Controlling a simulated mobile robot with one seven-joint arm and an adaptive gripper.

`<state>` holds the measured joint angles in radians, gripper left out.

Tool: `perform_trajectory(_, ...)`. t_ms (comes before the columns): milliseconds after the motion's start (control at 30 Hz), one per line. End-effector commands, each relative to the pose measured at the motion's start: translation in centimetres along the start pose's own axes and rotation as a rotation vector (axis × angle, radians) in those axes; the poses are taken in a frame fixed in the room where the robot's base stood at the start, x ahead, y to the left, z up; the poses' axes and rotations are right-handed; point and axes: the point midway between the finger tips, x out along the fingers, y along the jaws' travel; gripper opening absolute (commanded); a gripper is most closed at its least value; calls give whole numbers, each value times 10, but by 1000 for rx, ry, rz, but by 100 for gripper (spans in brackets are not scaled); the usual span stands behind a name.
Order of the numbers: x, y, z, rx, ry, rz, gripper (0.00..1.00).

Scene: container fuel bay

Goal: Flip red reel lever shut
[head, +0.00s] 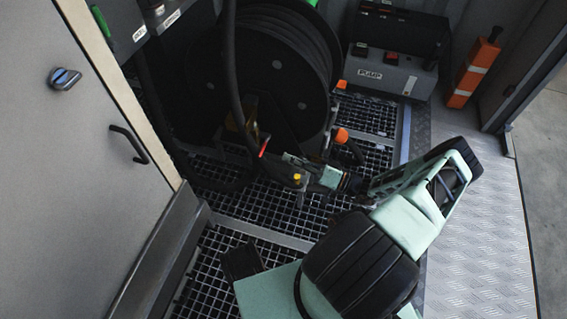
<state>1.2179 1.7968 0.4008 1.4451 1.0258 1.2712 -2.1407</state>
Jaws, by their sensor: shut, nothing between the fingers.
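The red lever (263,147) is a thin red bar low at the front of the black hose reel (277,66). It stands tilted, near a brownish metal bracket (237,124). My gripper (287,158) reaches in from the right, with its tip a little to the right of the lever. The fingers are closed with nothing between them. A small gap seems to lie between the fingertips and the lever, but I cannot tell the depth. The lower end of the lever is too small and dark to make out.
A small yellow knob (297,178) is just below my gripper. Orange fittings (342,135) sit to its right. A black hose (230,75) hangs in front of the reel. A grey PUMP box (388,76) stands at the back right. Open grating (265,212) covers the floor.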

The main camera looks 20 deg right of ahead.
Motion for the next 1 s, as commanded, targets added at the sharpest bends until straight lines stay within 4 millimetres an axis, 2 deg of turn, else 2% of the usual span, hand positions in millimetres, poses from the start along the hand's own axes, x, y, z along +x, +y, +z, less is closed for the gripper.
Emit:
perform_trajectory(233,-6,2,-3,0,-1,-3,0)
perform_trajectory(833,-6,2,-3,0,-2,-5,0)
perform_trajectory(1000,-2,-6,-7,32,-78,-8,0)
